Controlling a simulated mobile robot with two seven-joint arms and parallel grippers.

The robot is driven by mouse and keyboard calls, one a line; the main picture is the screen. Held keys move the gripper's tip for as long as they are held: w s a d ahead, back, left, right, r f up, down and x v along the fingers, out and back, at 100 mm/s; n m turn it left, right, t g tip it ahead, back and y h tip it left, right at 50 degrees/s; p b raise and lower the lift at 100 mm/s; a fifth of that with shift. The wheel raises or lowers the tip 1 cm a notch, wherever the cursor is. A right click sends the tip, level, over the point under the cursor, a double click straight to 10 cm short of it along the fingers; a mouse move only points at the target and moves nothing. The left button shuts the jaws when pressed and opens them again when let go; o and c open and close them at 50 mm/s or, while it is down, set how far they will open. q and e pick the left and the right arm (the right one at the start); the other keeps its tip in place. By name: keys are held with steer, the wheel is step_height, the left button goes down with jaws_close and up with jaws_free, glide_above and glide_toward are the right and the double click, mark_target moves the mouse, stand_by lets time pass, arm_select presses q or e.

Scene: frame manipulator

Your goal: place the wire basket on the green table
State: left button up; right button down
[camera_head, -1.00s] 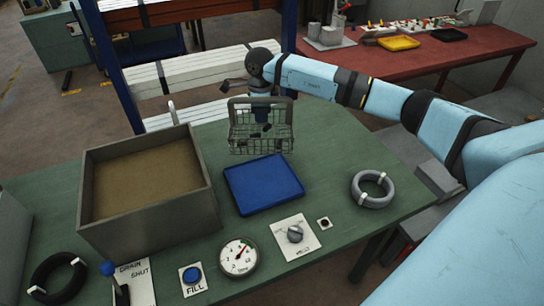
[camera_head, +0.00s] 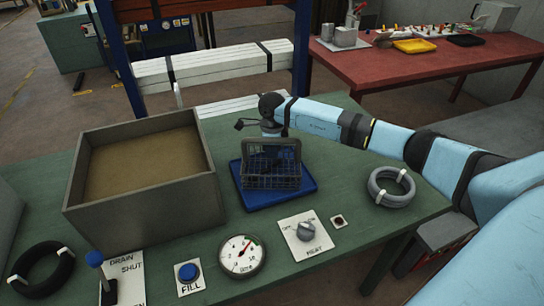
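The wire basket (camera_head: 272,180) is a dark grey mesh basket, upright over the blue tray (camera_head: 284,200) on the green table (camera_head: 345,205). I cannot tell whether its bottom touches the tray. My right gripper (camera_head: 266,155) comes down at the basket's far side, below the dark wrist, and appears shut on the basket. Its fingertips are mostly hidden by the mesh. My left gripper is out of view.
In front are a gauge (camera_head: 241,256), a knob plate (camera_head: 306,232) and a blue FILL button (camera_head: 188,272). A grey coil (camera_head: 391,187) lies right. A red table (camera_head: 420,65) stands behind.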

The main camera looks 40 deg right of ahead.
steer(key=shift+f, duration=0.45)
steer(key=c, duration=1.3)
jaws_free()
steer(key=shift+r, duration=0.1)
steer(key=shift+r, duration=0.1)
step_height(320, 180, up, 11)
steer(key=shift+r, duration=0.5)
